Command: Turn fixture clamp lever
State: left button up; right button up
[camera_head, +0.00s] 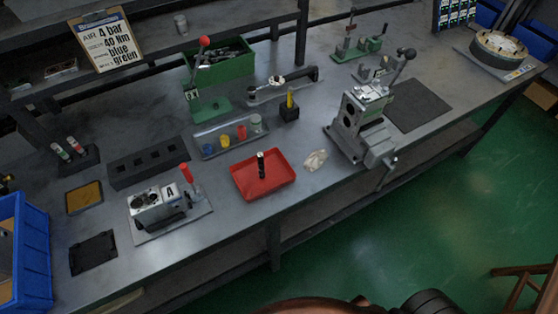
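A grey metal block marked "A" (158,203) sits on a flat plate at the bench's front left. A red-handled lever (189,176) stands nearly upright at its right end. A larger grey metal fixture (358,122) stands right of centre by the bench's front edge. A lever with a dark ball knob (404,60) rises from its upper right side, tilted to the right. I cannot tell for certain which lever is the clamp lever. Neither of my grippers is in view.
A red tray (262,187) with a small black upright item lies between the two fixtures, with a crumpled clear item (315,160) beside it. A green tool with a red-knobbed lever (208,99) stands behind. A dark mat (418,104) lies bare at right. A blue bin (36,257) is at far left.

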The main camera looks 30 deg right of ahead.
aim_at(186, 172)
jog(key=z, duration=1.4)
jog(key=k, duration=0.95)
jog(key=u, duration=1.85)
jog(key=i, duration=0.5)
